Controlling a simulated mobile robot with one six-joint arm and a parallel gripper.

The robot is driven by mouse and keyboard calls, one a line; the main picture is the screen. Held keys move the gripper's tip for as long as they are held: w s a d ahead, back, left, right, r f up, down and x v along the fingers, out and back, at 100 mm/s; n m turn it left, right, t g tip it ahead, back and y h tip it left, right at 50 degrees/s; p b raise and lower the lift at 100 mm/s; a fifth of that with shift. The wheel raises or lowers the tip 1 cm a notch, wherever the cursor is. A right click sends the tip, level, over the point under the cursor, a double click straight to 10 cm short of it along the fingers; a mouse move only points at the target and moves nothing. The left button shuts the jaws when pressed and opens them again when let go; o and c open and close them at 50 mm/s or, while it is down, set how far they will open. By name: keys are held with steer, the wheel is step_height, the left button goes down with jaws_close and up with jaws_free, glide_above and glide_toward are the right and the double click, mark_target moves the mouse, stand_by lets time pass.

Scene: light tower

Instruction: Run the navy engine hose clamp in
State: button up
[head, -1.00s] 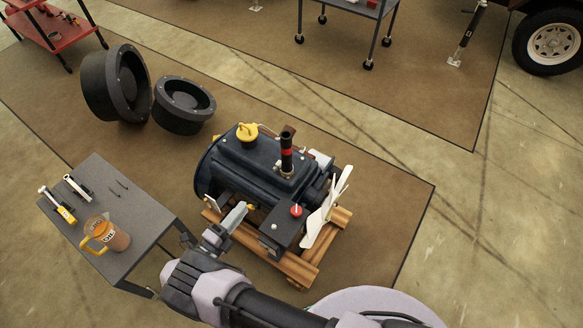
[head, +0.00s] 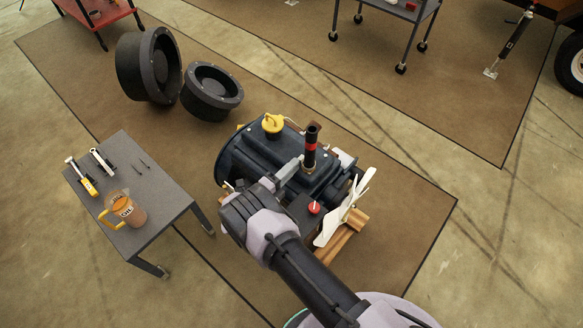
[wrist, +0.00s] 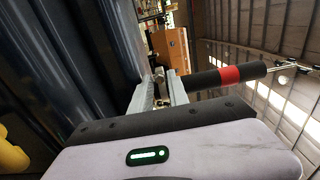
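The navy engine (head: 245,155) sits on a wooden stand, with a yellow cap (head: 272,123) on top. A black upright hose (head: 311,137) with a red band rises from it; the same hose (wrist: 208,79) runs sideways in the wrist view. A small metal part, perhaps the clamp's screw (wrist: 159,75), shows near my fingertips at the hose's base. My gripper (head: 294,165) is beside the hose base, above the engine. In the wrist view its fingers (wrist: 162,86) stand close together with a narrow gap; whether they grip the small part is unclear.
A white fan (head: 346,210) and a red cap (head: 314,208) are at the engine's right end. A grey table (head: 160,185) with an oil jug (head: 128,211) and tools stands at left. Two black round parts (head: 150,68) lie behind. The mat at right is clear.

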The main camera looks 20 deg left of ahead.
jaws_close()
steer(key=shift+m+b, duration=0.3)
steer(key=shift+m, duration=0.1)
